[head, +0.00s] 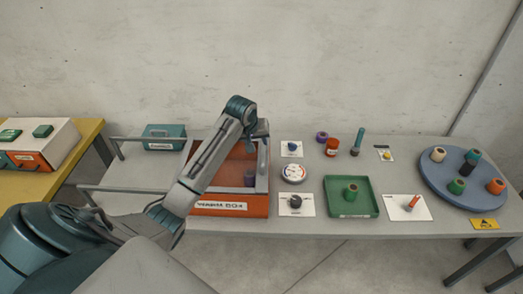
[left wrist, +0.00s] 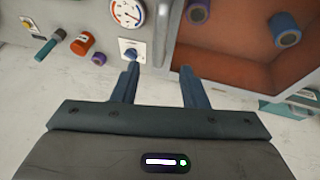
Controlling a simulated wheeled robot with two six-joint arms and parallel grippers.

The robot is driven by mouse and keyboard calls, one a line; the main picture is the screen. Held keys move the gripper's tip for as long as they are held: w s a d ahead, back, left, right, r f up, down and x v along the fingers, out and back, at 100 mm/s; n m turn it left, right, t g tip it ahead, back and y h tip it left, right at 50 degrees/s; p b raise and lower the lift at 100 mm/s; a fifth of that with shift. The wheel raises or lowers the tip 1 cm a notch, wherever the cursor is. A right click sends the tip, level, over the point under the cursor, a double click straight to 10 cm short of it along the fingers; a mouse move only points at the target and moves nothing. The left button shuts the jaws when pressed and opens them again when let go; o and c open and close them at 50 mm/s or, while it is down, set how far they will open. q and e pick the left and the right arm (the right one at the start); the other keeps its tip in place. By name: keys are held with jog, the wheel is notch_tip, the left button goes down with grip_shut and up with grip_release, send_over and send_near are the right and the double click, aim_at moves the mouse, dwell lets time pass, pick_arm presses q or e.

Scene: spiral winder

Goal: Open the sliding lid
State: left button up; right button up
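The box (head: 232,208) is orange-red with a white label on its front and stands on the grey table. Its top has a grey frame (head: 262,178) and looks see-through, with a dark purple spool (head: 250,178) inside. I cannot clearly tell the lid pane from the opening. My left gripper (head: 259,138) is at the box's back right corner, and its arm crosses over the box and hides part of it. In the left wrist view the gripper (left wrist: 158,85) is open, its fingers apart near the grey box edge (left wrist: 169,35). I cannot tell whether they touch it. My right gripper is not in view.
Two grey rails (head: 125,188) run left from the box. To the right are a round dial (head: 293,173), a green tray (head: 351,207), several spools and a blue turntable (head: 437,188).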

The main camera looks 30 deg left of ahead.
aim_at(262, 153)
pick_arm(q)
jog(key=p+x, duration=0.2)
jog(key=x, duration=0.7)
jog(key=shift+f, duration=0.1)
grip_shut()
